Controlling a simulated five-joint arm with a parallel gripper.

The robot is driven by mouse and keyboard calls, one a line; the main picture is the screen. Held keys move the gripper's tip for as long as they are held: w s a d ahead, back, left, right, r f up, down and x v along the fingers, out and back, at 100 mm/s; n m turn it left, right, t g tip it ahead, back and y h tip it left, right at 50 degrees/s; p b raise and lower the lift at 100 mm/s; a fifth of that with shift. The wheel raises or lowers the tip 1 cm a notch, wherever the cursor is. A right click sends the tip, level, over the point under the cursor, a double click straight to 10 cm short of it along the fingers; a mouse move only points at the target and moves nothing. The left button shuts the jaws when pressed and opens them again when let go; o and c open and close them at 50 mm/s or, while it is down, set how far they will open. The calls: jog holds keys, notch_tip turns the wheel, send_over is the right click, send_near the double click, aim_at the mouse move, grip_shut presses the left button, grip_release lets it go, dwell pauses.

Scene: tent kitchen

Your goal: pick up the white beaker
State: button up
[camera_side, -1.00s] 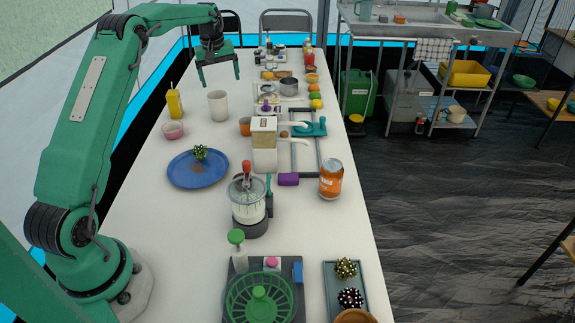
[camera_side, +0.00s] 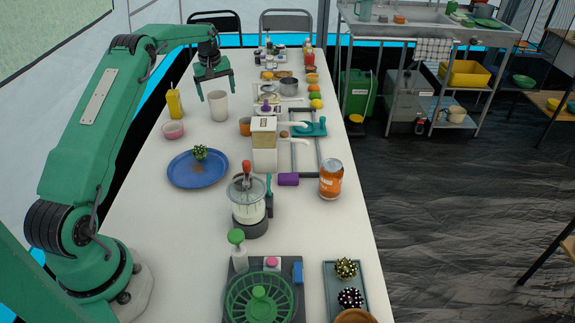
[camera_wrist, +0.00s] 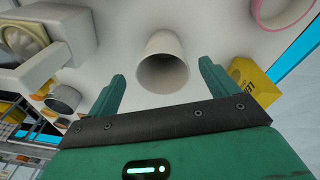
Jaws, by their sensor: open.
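The white beaker (camera_side: 218,106) stands upright on the white table at the left, beside a yellow bottle. In the wrist view the beaker (camera_wrist: 163,62) shows its open mouth, between and just beyond my two fingers. My gripper (camera_side: 215,93) is open and empty, with its fingers pointing down over the beaker. In the side view the fingertips overlap the beaker's top. It also shows in the wrist view (camera_wrist: 160,75), with a finger on each side and a gap around the beaker.
The yellow bottle (camera_side: 174,103) and a pink bowl (camera_side: 173,130) stand left of the beaker. A blue plate (camera_side: 182,180) lies nearer. Bare table surrounds the beaker's near side.

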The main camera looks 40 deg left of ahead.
aim_at(219, 101)
jog(key=shift+w+a+f, duration=0.1)
jog(key=shift+a+f, duration=0.05)
jog(key=shift+f, duration=1.15)
jog(key=shift+w+a+f, duration=0.1)
jog(key=shift+f, duration=1.2)
jog(key=c, duration=1)
jog(key=shift+r, duration=0.2)
jog(key=shift+c, duration=0.2)
jog(key=shift+r, duration=1.3)
jog(key=d+r, duration=0.8)
jog(key=d, duration=0.3)
jog(key=shift+w+d, duration=0.25)
jog(key=shift+d, duration=0.05)
